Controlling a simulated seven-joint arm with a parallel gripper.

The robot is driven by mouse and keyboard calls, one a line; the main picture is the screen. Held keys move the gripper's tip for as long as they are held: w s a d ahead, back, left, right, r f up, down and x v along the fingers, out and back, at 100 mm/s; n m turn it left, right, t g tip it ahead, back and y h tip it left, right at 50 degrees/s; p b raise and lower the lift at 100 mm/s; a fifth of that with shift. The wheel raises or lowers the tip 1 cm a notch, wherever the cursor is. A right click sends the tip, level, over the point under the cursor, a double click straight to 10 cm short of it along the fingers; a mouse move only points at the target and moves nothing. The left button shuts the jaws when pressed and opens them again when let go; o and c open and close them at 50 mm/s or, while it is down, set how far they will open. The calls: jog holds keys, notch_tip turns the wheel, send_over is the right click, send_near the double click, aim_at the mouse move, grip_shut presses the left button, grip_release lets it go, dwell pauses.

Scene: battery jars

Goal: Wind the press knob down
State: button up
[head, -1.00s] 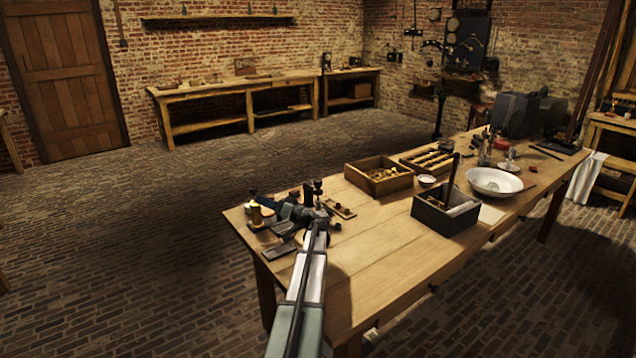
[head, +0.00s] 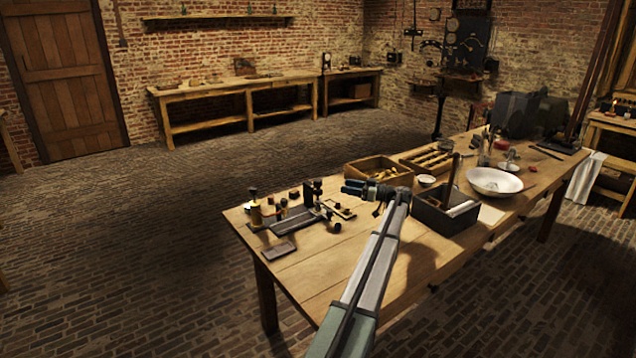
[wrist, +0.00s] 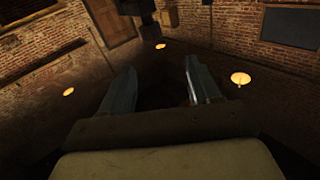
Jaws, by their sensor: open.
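A small bench apparatus, which looks like the press, stands at the near left end of the table. It has a dark flat base (head: 296,221), an upright dark block (head: 313,190) and a brass post (head: 254,212) with a dark top. A round dark knob (head: 335,227) shows at its right; I cannot tell which part is the press knob. My gripper (head: 350,187) is to the right of the apparatus, above the table, apart from it and pointing left. In the wrist view its two fingers (wrist: 160,68) are apart with nothing between them.
Behind my gripper is a wooden box (head: 356,170) of small parts. A dark bin (head: 432,217) with an upright handle stands close to its right, and a white bowl (head: 494,181) is farther right. A flat dark plate (head: 279,250) lies near the front-left edge. The table's front middle is bare.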

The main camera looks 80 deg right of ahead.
aim_at(318, 180)
jog(key=shift+n+y, duration=0.8)
jog(key=shift+n, duration=0.1)
jog(key=w+d, duration=0.1)
jog(key=w, duration=0.3)
jog(key=w+d, duration=0.1)
jog(key=w, duration=0.3)
jog(key=w+d, duration=0.1)
jog(key=w, duration=0.4)
jog(key=shift+d+f, duration=0.1)
jog(key=shift+d, duration=0.25)
jog(key=shift+c, duration=0.2)
jog(key=c, duration=0.9)
